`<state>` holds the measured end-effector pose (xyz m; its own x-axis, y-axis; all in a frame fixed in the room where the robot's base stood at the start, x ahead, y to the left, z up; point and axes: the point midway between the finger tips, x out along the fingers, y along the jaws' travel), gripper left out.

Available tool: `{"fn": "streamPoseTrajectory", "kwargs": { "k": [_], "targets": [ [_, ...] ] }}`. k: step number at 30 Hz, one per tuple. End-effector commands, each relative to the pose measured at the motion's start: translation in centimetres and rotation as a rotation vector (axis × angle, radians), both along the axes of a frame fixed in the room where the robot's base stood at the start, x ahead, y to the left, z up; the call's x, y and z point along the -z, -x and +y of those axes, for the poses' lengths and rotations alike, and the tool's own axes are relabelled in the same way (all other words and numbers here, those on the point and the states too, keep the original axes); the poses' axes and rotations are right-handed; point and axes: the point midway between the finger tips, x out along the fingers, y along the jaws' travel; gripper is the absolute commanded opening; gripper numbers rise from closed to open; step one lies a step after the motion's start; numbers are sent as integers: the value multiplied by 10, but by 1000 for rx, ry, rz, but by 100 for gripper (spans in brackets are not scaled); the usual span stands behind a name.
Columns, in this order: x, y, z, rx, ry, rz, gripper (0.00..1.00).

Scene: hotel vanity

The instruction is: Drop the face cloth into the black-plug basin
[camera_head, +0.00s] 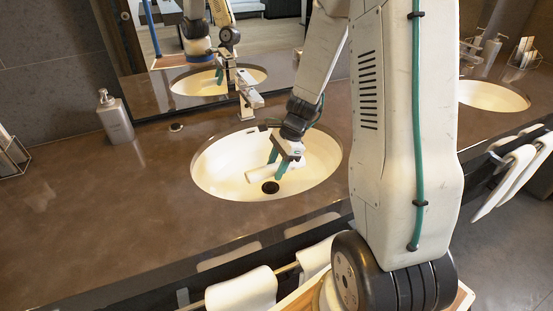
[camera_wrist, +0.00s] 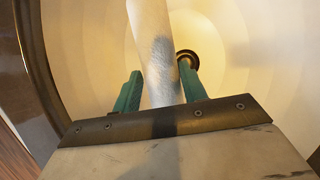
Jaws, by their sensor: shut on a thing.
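The basin with the black plug (camera_head: 270,187) is the oval white basin (camera_head: 215,165) in the middle of the head view. My gripper (camera_head: 276,166) is inside the outline of this basin, pointing down. Its green fingers are shut on the face cloth (camera_head: 259,174), a white roll that lies over the basin floor near the plug. In the wrist view the roll (camera_wrist: 152,45) runs up between the two fingers (camera_wrist: 158,88), and the dark plug (camera_wrist: 187,57) shows behind the right finger. I cannot tell whether the cloth touches the basin.
A faucet (camera_head: 246,97) stands behind the basin. A soap dispenser (camera_head: 115,117) and a wire rack (camera_head: 13,155) stand on the brown counter (camera_head: 110,215) to the left. A second basin (camera_head: 492,96) is at the right. White towels (camera_head: 240,289) hang along the front edge.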

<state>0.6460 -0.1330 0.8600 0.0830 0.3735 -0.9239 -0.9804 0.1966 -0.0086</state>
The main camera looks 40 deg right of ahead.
Motion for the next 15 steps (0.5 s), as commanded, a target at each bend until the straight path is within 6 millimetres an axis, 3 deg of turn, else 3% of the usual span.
{"fn": "streamPoseTrajectory", "kwargs": {
  "k": [9,10,12,15],
  "targets": [
    [2,0,0,1,0,0,21],
    [2,0,0,1,0,0,51],
    [2,0,0,1,0,0,68],
    [2,0,0,1,0,0,68]
  ]
}}
